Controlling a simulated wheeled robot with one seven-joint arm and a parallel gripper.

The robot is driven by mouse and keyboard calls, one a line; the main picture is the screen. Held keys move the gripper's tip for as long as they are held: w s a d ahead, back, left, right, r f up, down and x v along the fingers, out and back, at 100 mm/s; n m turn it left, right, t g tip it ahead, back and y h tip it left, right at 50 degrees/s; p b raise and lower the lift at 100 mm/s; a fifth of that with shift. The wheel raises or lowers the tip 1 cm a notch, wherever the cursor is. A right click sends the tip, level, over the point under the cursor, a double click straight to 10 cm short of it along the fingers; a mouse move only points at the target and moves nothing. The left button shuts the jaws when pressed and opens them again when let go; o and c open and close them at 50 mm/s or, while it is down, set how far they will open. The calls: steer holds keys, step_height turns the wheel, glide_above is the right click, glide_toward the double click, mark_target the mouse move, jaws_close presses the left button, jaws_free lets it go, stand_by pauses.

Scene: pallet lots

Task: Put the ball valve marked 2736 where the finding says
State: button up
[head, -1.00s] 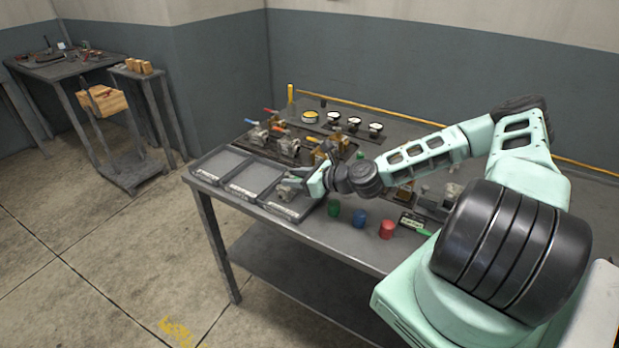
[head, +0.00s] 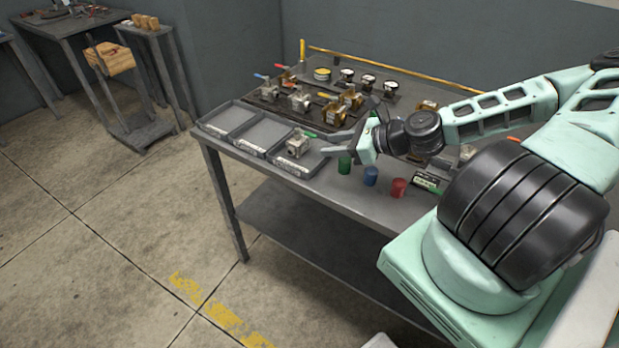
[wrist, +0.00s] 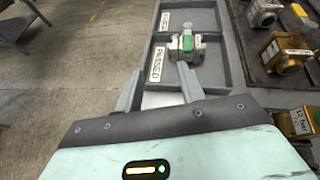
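A grey metal ball valve with a green handle (head: 298,146) sits in the right-hand compartment of the tray (head: 236,150). In the wrist view the valve (wrist: 187,48) is beside a label reading PASSED (wrist: 160,64). No number can be read on it. My gripper (head: 327,143) is just right of the valve, over the tray's right end. In the wrist view its two fingers (wrist: 158,72) are apart with nothing held between them, and the valve is beyond the tips.
Several other valves with red, blue and yellow handles (head: 300,100) stand on a dark mat behind the tray. Green (head: 345,163), blue (head: 371,175) and red (head: 398,187) cylinders stand along the front edge. The tray's other two compartments look empty.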

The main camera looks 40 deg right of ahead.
steer(key=s+a+f+n+g+h, duration=0.1)
steer(key=s+a+n+g, duration=0.35)
steer(key=a+n, duration=0.3)
steer(key=s+a+f+n+g, duration=0.2)
steer(key=s+a+n+g, duration=0.2)
steer(key=a+n+g, duration=0.4)
steer(key=s+a+r+n+h, duration=0.2)
steer(key=s+a+r+n, duration=0.4)
steer(key=r+n, duration=0.2)
steer(key=s+a+r+n+t+h, duration=0.1)
steer(key=s+a+r+n+h, duration=0.2)
steer(key=n, duration=1)
steer(key=s+a+r, duration=0.2)
steer(key=s+r, duration=0.1)
steer(key=r, duration=0.2)
steer(key=shift+s+a+r, duration=0.25)
steer(key=shift+s+a, duration=0.05)
steer(key=shift+a, duration=0.05)
